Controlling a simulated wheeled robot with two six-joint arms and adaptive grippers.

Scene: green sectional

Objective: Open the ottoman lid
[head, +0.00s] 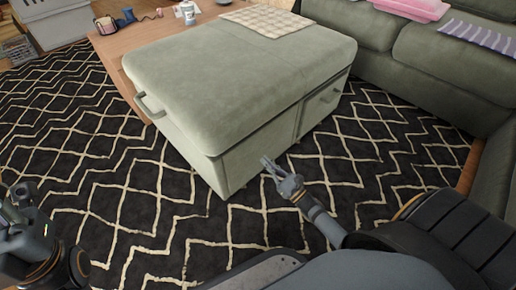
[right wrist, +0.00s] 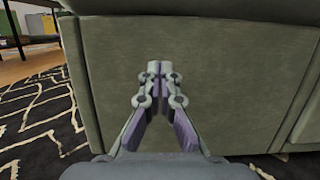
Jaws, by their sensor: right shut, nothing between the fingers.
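The grey-green ottoman (head: 240,148) stands on the rug with its padded lid (head: 225,75) lying flat and closed. A loop handle (head: 150,106) sticks out at the lid's left side. My right gripper (head: 266,162) is in front of the ottoman's near side, low down and right of the near corner. It is shut and empty. In the right wrist view its fingertips (right wrist: 160,67) point at the plain side panel (right wrist: 225,75); I cannot tell whether they touch it. My left gripper (head: 22,190) is at the left edge, well away from the ottoman, its jaw state unclear.
A green sectional (head: 400,65) stands right and behind. A wooden table (head: 120,45) with small items stands behind. Patterned rug (head: 90,160) is clear at left.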

